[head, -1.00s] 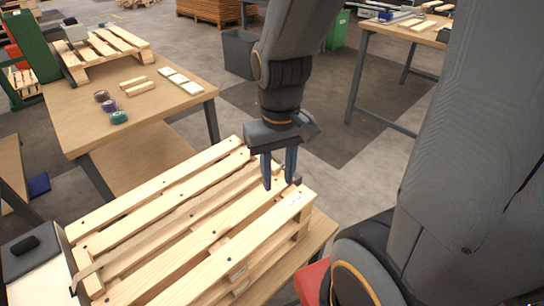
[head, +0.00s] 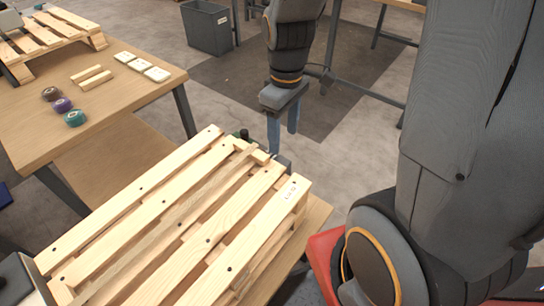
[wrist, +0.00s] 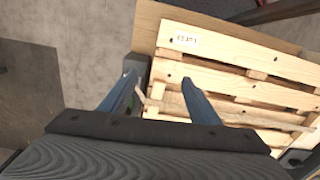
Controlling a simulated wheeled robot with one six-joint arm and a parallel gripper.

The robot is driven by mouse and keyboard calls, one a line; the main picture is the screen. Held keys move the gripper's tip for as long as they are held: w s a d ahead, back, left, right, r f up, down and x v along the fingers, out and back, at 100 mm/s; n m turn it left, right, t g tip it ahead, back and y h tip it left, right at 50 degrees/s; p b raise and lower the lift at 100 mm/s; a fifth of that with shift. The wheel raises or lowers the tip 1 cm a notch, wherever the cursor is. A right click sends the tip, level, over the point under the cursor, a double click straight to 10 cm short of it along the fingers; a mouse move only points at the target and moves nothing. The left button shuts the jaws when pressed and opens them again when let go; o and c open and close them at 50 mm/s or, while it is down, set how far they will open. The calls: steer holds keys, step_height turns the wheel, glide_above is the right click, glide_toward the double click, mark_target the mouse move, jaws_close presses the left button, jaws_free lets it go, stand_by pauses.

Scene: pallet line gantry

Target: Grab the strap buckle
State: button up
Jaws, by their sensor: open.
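My gripper (head: 282,142) is open and empty, pointing down by the far right end of the wooden pallet (head: 208,242). In the wrist view, its fingers (wrist: 160,79) are spread apart, the right one over the pallet slats and the left one near the pallet's edge. A small grey block (wrist: 136,64) sits beside the pallet, near the left fingertip. It also shows beside the pallet corner in the head view (head: 285,161), partly hidden by the gripper. I cannot tell whether this block is the strap buckle, and no buckle shows clearly elsewhere.
The pallet lies on a wooden bench (head: 318,214). A second table (head: 130,103) at the left holds tape rolls (head: 62,104), wood pieces, pale blocks and another pallet. A grey bin (head: 208,28) stands behind.

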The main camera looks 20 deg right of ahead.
steer(key=w+f+n, duration=0.4)
steer(key=n, duration=0.1)
steer(key=w+f+n, duration=0.4)
steer(key=n, duration=0.2)
steer(key=w+f+n+b, duration=0.1)
steer(key=w+f+n, duration=0.4)
steer(key=n, duration=0.1)
steer(key=shift+a, duration=0.15)
steer(key=shift+d+f+p, duration=0.2)
steer(key=shift+f+p, duration=0.3)
steer(key=shift+f, duration=3.05)
steer(key=shift+s, duration=0.1)
steer(key=c, duration=1.2)
steer(key=shift+r, duration=0.15)
